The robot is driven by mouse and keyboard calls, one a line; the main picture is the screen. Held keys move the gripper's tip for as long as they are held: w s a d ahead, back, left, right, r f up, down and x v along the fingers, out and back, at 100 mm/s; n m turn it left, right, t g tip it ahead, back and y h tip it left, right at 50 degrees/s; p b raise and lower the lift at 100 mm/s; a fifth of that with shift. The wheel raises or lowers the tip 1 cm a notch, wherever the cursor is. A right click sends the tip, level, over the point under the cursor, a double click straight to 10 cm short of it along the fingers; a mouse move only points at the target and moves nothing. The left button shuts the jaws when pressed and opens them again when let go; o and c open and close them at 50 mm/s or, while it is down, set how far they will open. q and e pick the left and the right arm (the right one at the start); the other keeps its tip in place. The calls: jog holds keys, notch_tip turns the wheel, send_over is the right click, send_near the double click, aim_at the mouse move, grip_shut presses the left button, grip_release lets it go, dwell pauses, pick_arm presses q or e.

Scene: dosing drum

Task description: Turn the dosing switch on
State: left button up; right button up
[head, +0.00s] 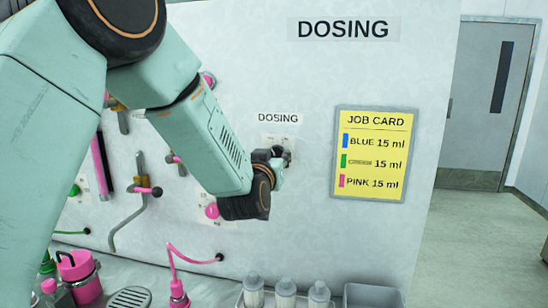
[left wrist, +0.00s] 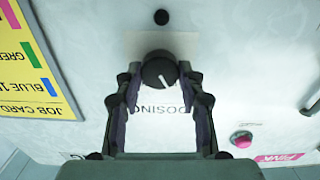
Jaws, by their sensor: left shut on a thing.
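The dosing switch is a round black knob (left wrist: 158,70) with a white pointer line, on a pale plate on the white wall panel. In the left wrist view the line points down and slightly right. My left gripper (left wrist: 160,82) is shut on the knob, one finger on each side of it. In the head view my left gripper (head: 279,158) reaches the panel just below the small DOSING label (head: 278,118), and it mostly hides the knob. My right gripper is in neither view.
A yellow job card (head: 373,153) hangs right of the switch. A pink button (left wrist: 241,139) sits on the panel nearby. White-capped bottles (head: 286,290), a grey bin (head: 372,295) and a pink container (head: 78,275) stand below. A door (head: 487,100) is at the right.

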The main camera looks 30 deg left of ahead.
pick_arm(q)
jog(key=shift+r, duration=0.1)
jog(key=m+p, duration=0.2)
jog(key=m, duration=0.4)
jog(key=shift+m, duration=0.3)
jog(key=m+p, duration=0.2)
jog(key=m, duration=0.3)
dwell(0.6)
jog(key=o, duration=1.2)
jog(key=shift+w+d, duration=0.1)
jog(key=v, duration=1.2)
